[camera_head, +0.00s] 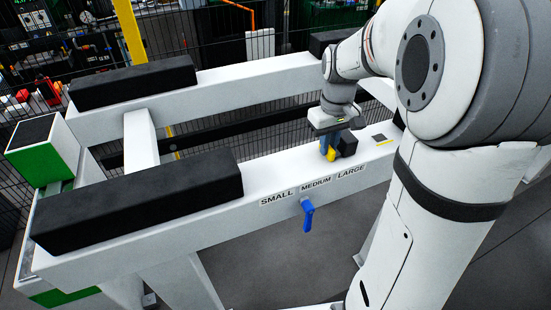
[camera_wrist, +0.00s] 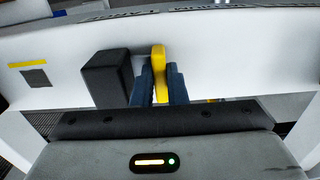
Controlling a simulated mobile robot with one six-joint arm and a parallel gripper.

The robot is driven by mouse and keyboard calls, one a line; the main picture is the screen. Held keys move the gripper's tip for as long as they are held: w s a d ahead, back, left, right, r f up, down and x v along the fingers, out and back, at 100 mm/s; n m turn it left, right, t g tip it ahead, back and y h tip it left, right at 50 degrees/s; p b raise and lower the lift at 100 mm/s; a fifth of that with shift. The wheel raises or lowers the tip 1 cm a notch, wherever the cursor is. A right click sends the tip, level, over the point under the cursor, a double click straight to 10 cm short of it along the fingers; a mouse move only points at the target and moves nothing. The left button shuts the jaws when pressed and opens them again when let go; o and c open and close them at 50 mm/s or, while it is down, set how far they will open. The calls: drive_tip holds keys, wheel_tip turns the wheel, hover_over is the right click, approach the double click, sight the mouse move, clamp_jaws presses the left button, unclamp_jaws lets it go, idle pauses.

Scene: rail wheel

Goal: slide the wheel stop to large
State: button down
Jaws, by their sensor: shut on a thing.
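The wheel stop is a black block (camera_head: 347,143) with a yellow grip piece (camera_head: 331,154) at its left, on top of the white front rail. It stands above the LARGE label (camera_head: 351,171), with the yellow piece between MEDIUM (camera_head: 315,184) and LARGE. SMALL (camera_head: 277,198) is further left. My gripper (camera_head: 328,143) points down, its blue fingers shut on the yellow piece. In the wrist view, the yellow piece (camera_wrist: 158,68) is between the fingers (camera_wrist: 159,84) and the black block (camera_wrist: 107,77) is beside them. The block's underside is hidden.
A blue lever (camera_head: 307,212) hangs on the rail's front face below MEDIUM. A long black pad (camera_head: 140,200) covers the rail's left part. A dark square with a yellow stripe (camera_head: 384,141) lies to the right of the stop. The rail top between pad and stop is clear.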

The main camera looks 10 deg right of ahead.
sight(343, 137)
drive_tip(key=shift+w+d+r, duration=0.15)
drive_tip(key=shift+w+r, duration=0.05)
drive_tip(key=shift+r, duration=0.05)
drive_tip(key=shift+w+d, duration=0.3)
drive_tip(key=shift+d, duration=0.6)
drive_tip(key=shift+w+d, duration=0.25)
drive_tip(key=shift+d, duration=0.65)
drive_tip(key=c, duration=1.2)
unclamp_jaws()
drive_tip(key=shift+s+a+f, duration=0.1)
drive_tip(key=shift+s+f, duration=0.05)
drive_tip(key=shift+f, duration=0.05)
drive_tip(key=shift+c, duration=0.2)
